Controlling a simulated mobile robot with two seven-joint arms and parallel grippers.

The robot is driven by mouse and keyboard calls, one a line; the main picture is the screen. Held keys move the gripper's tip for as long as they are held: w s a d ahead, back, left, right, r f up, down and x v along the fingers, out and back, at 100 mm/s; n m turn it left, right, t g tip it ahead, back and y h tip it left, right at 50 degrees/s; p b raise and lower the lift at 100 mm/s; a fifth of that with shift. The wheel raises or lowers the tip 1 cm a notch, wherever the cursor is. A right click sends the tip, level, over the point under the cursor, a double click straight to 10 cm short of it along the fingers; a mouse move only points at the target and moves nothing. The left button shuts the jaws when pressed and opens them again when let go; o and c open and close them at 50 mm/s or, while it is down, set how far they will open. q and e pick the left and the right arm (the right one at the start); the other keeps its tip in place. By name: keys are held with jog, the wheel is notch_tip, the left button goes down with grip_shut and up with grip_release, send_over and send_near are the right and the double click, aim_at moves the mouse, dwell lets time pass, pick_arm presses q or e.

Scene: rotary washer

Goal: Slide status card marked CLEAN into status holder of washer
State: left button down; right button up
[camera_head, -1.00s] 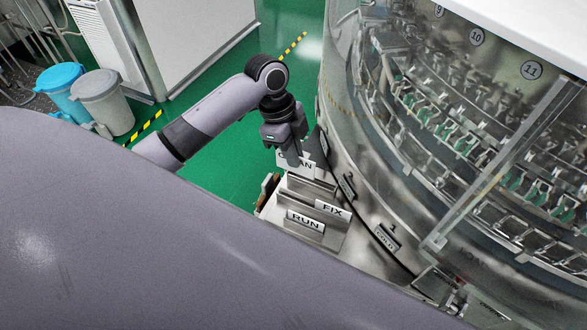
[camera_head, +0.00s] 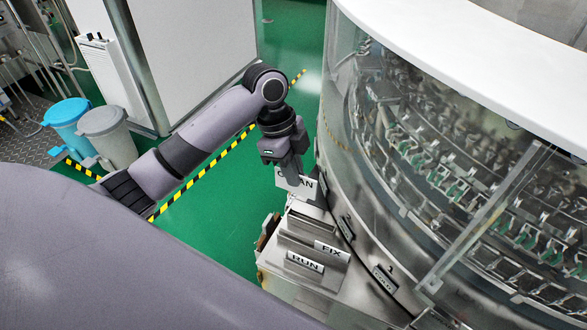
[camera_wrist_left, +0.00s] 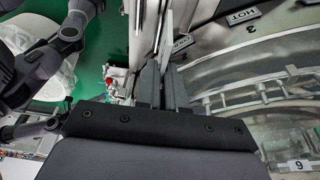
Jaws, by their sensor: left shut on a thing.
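The white card marked CLEAN (camera_head: 309,184) hangs below my left gripper (camera_head: 291,174) in the head view. The gripper is shut on its upper part, and a fingertip covers some letters. The card is just behind a stepped card rack (camera_head: 292,244), close to the wall of the washer (camera_head: 340,120). The washer's status holder cannot be told apart clearly; small labelled fittings (camera_head: 347,227) sit along the washer's lower wall. My right gripper is out of view.
The rack bears cards marked FIX (camera_head: 331,252) and RUN (camera_head: 304,262). Blue (camera_head: 68,118) and grey (camera_head: 106,135) bins stand at the left. Green floor (camera_head: 215,205) is open left of the rack. The washer's curved wall bounds the right.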

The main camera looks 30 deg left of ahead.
pick_arm(q)
jog(key=shift+r+p, duration=0.6)
jog(key=shift+r, duration=1.7)
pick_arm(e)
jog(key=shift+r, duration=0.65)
pick_arm(q)
jog(key=shift+f, duration=0.1)
